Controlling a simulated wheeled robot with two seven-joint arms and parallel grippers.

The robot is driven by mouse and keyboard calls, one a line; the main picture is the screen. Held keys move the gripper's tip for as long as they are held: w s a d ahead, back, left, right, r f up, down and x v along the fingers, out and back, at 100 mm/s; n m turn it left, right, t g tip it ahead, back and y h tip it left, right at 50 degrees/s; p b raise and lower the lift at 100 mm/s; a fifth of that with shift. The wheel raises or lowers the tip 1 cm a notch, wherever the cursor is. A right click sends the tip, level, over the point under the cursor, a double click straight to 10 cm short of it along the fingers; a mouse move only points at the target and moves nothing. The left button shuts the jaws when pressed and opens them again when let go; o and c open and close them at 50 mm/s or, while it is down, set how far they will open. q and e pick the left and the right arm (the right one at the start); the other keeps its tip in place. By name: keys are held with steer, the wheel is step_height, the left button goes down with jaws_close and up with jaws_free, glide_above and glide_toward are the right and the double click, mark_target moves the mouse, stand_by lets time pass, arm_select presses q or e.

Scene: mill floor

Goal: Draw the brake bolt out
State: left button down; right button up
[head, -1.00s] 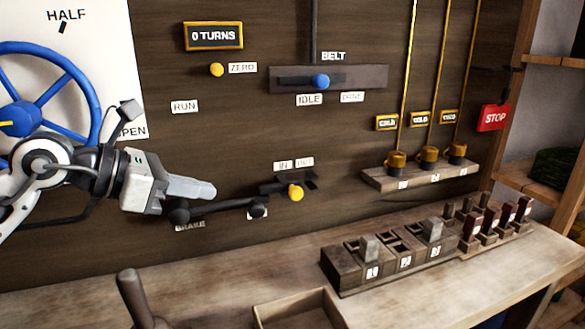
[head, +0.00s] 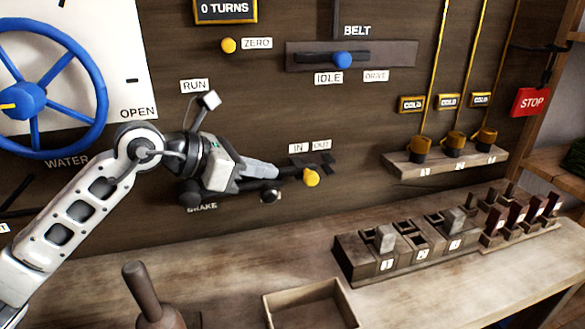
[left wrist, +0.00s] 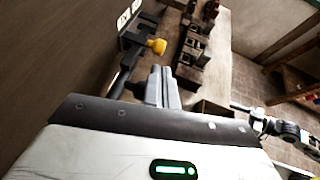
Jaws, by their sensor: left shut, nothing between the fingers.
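The brake bolt's yellow knob (head: 311,177) sits at the dark slotted bracket (head: 325,160) under the IN and OUT labels. It also shows in the left wrist view (left wrist: 157,46), ahead of the fingertips. I cannot tell how far the bolt is in. My left gripper (head: 277,172) is shut and empty, just left of the knob, with a small gap between. Its closed fingers show in the left wrist view (left wrist: 163,85). The black brake lever (head: 225,187) lies behind and below the gripper, partly hidden. An arm, probably my right, shows at the right of the left wrist view; its fingers are unclear.
The bench below holds an open wooden tray (head: 310,305), a block of numbered slots (head: 405,262) and an upright wooden handle (head: 142,290). The blue water wheel (head: 98,100) is left on the panel. The blue belt knob (head: 343,59) stands above the bolt.

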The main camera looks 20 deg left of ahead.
mark_target(306, 178)
arm_select(q)
steer(key=p+x, duration=0.1)
steer(key=x, duration=0.4)
steer(key=shift+w+d+f, duration=0.1)
steer(key=shift+w+d, duration=0.15)
steer(key=shift+w, duration=0.05)
steer(key=shift+w+d+f, duration=0.3)
arm_select(e)
steer(key=shift+d+r, duration=0.2)
